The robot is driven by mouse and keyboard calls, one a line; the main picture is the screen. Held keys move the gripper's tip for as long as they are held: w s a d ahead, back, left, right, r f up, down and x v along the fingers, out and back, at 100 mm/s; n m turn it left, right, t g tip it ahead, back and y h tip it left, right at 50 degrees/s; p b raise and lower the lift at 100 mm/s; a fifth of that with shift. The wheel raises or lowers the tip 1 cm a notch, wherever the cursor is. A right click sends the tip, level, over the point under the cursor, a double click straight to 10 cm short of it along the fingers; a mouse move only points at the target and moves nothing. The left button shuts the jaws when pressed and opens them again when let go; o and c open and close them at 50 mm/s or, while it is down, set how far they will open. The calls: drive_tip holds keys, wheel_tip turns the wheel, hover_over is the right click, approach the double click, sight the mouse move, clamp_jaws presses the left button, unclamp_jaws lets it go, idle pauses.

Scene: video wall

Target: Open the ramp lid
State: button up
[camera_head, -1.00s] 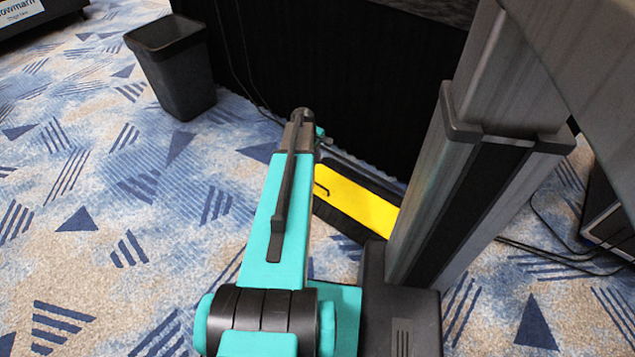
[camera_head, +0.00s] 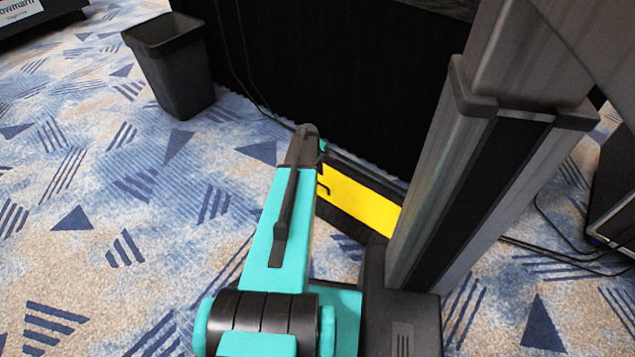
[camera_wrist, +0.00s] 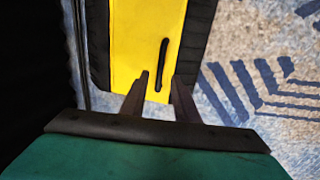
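The ramp lid (camera_head: 362,205) is a yellow panel on a dark, low ramp at the foot of the black wall. It looks shut. A thin black bar handle (camera_wrist: 161,65) stands on the yellow face in the wrist view. It also shows, partly covered by my arm, in the head view. My gripper (camera_wrist: 162,80) is open in the wrist view, with its dark fingers pointing at the lid. The handle lies between the two fingertips in that picture, and I see no contact. In the head view my arm hides the fingers.
A black bin (camera_head: 174,68) stands on the carpet (camera_head: 90,190) at the upper left. The black draped wall (camera_head: 310,80) rises right behind the ramp. Cables (camera_head: 560,250) run over the floor at the right, beside a dark box. The carpet at the left is free.

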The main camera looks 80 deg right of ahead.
sight(319, 183)
drive_tip(key=shift+s+d+f+b, duration=0.15)
drive_tip(key=shift+f+b, duration=0.15)
drive_tip(key=shift+f, duration=0.7)
drive_tip(key=shift+s+d+f+b, duration=0.15)
drive_tip(key=shift+f+b, duration=0.1)
drive_tip(key=shift+f, duration=0.7)
drive_tip(key=shift+w, duration=0.1)
clamp_jaws()
